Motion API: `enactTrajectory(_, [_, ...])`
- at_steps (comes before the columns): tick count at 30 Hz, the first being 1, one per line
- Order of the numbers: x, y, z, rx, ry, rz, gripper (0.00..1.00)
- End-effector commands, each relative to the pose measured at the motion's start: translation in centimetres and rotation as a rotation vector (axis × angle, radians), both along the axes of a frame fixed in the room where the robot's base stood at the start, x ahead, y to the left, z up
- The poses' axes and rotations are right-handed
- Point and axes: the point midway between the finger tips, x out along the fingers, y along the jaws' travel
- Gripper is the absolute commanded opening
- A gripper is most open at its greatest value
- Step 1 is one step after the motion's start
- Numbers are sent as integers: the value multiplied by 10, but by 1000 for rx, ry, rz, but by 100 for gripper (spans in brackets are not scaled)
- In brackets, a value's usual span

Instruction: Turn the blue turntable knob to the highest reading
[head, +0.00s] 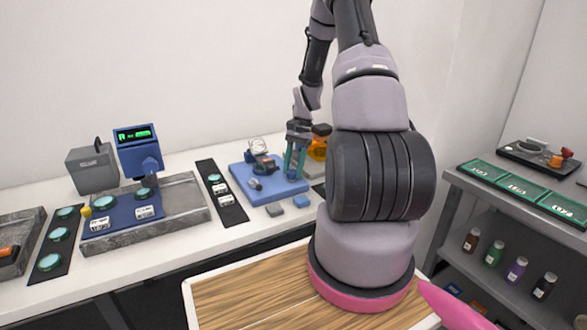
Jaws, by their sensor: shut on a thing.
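My gripper (295,165) is at the right part of the blue base plate (248,193) on the white bench, pointing down. Its fingers are shut on a small blue piece that appears to be the blue turntable knob (293,173). The fingers hide most of the knob, and its turn angle cannot be told. Small optical parts (260,162) stand on the plate just left of my gripper. A blue readout unit (139,150) with a lit green display (134,135) stands further left; its figures are too small to read.
A grey box (92,168) and a grey stand with teal discs lie left. A black strip (223,193) with labelled pieces lies between stand and plate. An orange part (318,148) is right of my gripper. A shelf (450,190) stands right.

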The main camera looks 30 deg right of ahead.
Motion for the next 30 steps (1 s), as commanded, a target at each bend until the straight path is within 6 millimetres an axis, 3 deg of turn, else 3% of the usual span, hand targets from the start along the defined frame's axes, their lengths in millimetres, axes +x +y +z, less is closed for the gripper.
enactTrajectory(7, [0,-1,0,0,-2,1,0])
enactTrajectory(8, [0,-1,0,0,-1,0,54])
enactTrajectory(9, [0,-1,0,0,-1,0,69])
enactTrajectory(10, [0,-1,0,0,-1,0,76])
enactTrajectory(22, [2,-3,6,-2,-3,-2,76])
enactTrajectory(30, [12,-19,51,-2,-5,-2,76])
